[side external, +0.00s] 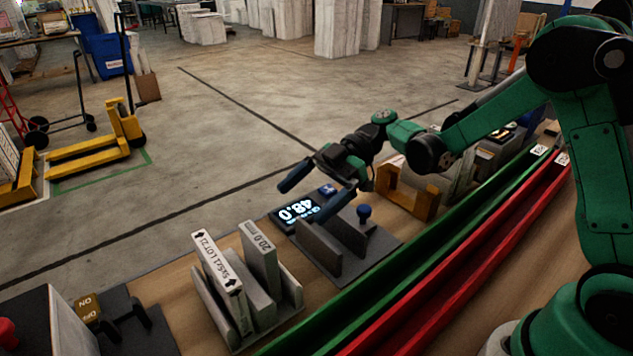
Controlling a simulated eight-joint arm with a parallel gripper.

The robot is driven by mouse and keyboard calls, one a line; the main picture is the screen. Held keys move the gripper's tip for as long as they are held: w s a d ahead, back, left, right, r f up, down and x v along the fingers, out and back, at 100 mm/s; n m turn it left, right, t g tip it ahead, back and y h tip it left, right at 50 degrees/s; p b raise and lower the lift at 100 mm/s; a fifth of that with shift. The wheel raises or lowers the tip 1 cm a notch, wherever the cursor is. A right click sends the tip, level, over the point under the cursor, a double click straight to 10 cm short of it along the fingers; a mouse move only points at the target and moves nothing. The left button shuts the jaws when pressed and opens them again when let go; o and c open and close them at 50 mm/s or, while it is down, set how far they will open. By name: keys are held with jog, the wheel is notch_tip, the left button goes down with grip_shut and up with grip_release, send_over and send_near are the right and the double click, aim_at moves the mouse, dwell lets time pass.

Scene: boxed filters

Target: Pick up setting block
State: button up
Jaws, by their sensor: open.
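A grey block marked "20.0 mm" (259,252), seemingly the setting block, stands upright in a grey slotted holder (288,298) at the lower middle. A whitish box marked "5x5x1 LOT21" (219,268) stands beside it on the left, in the same holder. My gripper (303,202) is open and empty, with its two dark blue fingers spread. In the picture it is above and to the right of the block, over the gauge area and apart from the block. The block's lower part is hidden by the holder wall.
A gauge with a lit display (297,209), grey plates (319,247) and a blue knob (364,212) lies right of the holder. An orange-brown frame (407,197) stands beyond it. Green (440,245) and red (455,275) rails run along the bench.

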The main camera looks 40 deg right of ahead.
aim_at(263, 237)
jog(key=x, duration=1.1)
jog(key=shift+a+f, duration=0.2)
jog(key=shift+a, duration=0.1)
jog(key=shift+c, duration=0.2)
jog(key=c, duration=1.4)
